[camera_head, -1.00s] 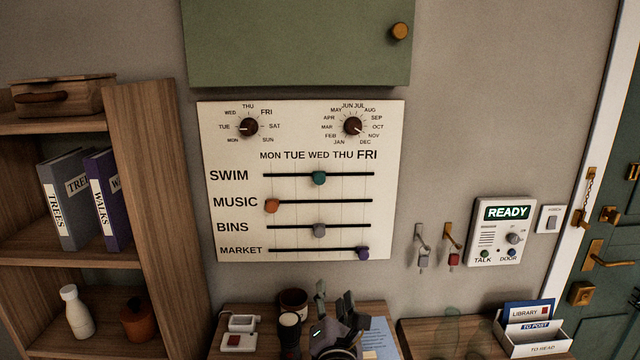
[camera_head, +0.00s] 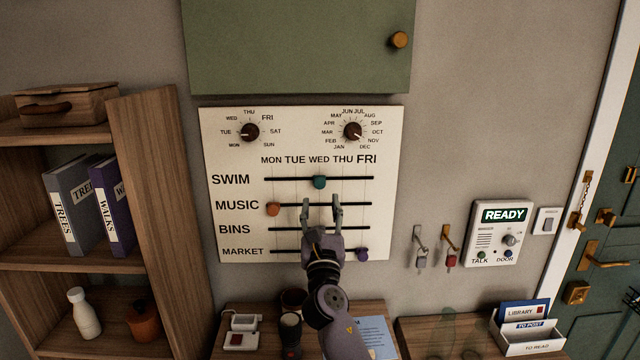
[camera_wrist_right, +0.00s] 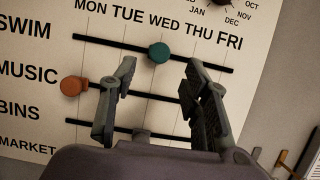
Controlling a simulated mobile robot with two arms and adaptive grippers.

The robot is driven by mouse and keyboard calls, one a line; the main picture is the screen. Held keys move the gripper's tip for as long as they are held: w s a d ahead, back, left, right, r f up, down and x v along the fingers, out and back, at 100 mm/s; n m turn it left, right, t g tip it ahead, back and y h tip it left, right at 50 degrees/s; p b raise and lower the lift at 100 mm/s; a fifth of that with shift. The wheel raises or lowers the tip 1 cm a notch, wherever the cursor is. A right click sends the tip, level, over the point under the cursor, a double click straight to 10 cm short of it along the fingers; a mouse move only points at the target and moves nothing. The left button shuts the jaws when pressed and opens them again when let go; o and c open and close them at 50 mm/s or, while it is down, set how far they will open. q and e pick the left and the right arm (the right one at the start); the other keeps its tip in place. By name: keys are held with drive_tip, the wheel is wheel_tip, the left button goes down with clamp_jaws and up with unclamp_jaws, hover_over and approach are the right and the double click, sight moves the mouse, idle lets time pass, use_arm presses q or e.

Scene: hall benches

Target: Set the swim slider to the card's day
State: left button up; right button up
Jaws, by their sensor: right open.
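The white wall board (camera_head: 230,145) has a SWIM row with a teal slider knob (camera_head: 319,182) under WED. The teal knob (camera_wrist_right: 159,52) also shows in the right wrist view, beyond and between my fingertips. My right gripper (camera_head: 321,203) is open and empty in front of the board, with its fingertips just below the teal knob. I see no contact with the knob. A pale blue sheet (camera_head: 374,335) lies on the desk, partly hidden by my right arm. Its writing is too small to read, and I cannot tell whether it is the card. My left gripper is not in view.
The orange MUSIC knob (camera_head: 272,209) is under MON and the purple MARKET knob (camera_head: 362,254) under FRI. The grey BINS knob (camera_wrist_right: 141,133) is partly hidden behind my gripper. Hooks with keys (camera_head: 449,260) hang right of the board. A shelf (camera_head: 160,200) stands left.

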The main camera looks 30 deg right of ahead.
sight(319, 185)
drive_tip(key=x, duration=0.6)
drive_tip(key=shift+w+r+p, duration=0.1)
drive_tip(key=shift+p, duration=0.2)
drive_tip(key=shift+c, duration=0.2)
clamp_jaws()
idle(0.3)
